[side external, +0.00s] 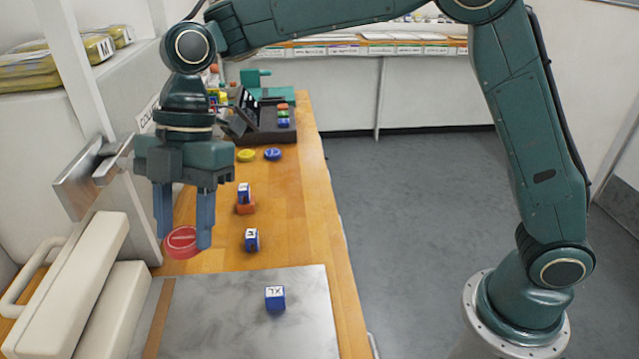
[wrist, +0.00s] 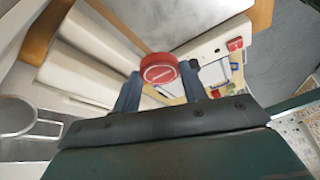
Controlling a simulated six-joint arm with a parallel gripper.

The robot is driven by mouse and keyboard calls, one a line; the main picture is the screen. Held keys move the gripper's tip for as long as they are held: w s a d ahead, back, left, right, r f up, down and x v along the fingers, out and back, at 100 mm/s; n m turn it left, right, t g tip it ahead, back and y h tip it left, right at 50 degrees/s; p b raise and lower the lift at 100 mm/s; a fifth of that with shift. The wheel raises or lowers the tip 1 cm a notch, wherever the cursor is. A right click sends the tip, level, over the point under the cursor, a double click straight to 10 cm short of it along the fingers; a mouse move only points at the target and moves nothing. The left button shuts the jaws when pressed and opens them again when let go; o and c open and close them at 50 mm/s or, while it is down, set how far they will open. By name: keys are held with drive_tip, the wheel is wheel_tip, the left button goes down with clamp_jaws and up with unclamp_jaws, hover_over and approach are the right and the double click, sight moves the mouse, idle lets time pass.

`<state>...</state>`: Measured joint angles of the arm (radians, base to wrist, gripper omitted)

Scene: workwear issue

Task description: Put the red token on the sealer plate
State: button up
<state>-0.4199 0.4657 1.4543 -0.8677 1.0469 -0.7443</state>
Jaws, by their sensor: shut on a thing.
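My gripper (side external: 184,238) hangs fingers down at the left of the wooden bench and is shut on the red token (side external: 181,243). The round token has pale marking on its face and sits between the fingertips. In the wrist view the red token (wrist: 158,68) is at the ends of the fingers. It is held above the bench, behind the grey sealer plate (side external: 215,310) as seen from the side. The plate lies flat at the front and bears a blue cube marked XL (side external: 275,298). The plate also appears at the top of the wrist view (wrist: 180,20).
A cream sealer body (side external: 80,270) stands left of the plate. Another blue cube (side external: 251,240) and one on an orange block (side external: 245,200) stand behind the plate. Yellow (side external: 246,155) and blue (side external: 272,154) tokens lie farther back, before a dark rack (side external: 262,134). The plate's left part is bare.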

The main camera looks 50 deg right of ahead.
hover_over(212, 323)
drive_tip(key=d, duration=0.1)
drive_tip(key=f, duration=1.2)
drive_tip(key=shift+w+d+f, duration=0.15)
drive_tip(key=shift+w+f, duration=0.1)
drive_tip(key=shift+f, duration=0.1)
drive_tip(key=shift+f, duration=2.05)
drive_tip(key=o, duration=1)
drive_tip(key=shift+f, duration=0.15)
drive_tip(key=v, duration=1.2)
